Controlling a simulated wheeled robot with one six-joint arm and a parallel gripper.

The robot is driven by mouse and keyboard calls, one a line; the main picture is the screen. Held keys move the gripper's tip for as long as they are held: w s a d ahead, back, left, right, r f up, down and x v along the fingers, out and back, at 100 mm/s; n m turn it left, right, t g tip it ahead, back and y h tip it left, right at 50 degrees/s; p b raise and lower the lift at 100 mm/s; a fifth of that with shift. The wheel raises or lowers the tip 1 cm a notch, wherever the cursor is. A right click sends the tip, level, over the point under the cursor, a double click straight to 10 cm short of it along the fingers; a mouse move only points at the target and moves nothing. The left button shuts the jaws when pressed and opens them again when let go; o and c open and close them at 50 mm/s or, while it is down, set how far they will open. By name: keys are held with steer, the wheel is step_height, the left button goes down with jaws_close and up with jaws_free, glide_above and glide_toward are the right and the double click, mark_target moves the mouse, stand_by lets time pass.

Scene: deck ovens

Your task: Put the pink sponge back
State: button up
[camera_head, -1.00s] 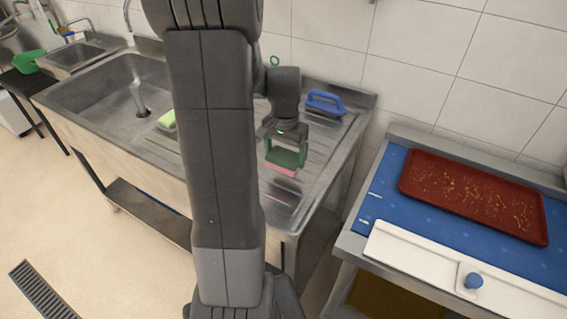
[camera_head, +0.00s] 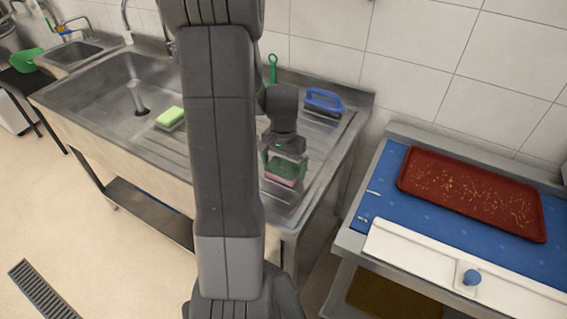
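The pink sponge (camera_head: 281,174) has a dark green top layer and a pink lower layer. It is at the front right of the ribbed steel drainboard, below my gripper. My gripper (camera_head: 284,165) points down with one finger at each side of the sponge, and it appears shut on it. The sponge is on or just above the drainboard; the small gap, if any, cannot be made out. My arm crosses the middle of the view and hides part of the sink and drainboard.
A yellow-green sponge (camera_head: 170,118) lies left of my arm by the sink basin (camera_head: 105,95). A blue-handled brush (camera_head: 324,101) and a green-handled tool (camera_head: 273,68) are at the drainboard's back. A red tray (camera_head: 470,195) lies on the blue surface (camera_head: 385,200) at right.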

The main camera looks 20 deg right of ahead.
mark_target(284, 167)
steer(key=shift+r, duration=0.1)
step_height(284, 167, up, 12)
stand_by(0.5)
stand_by(0.4)
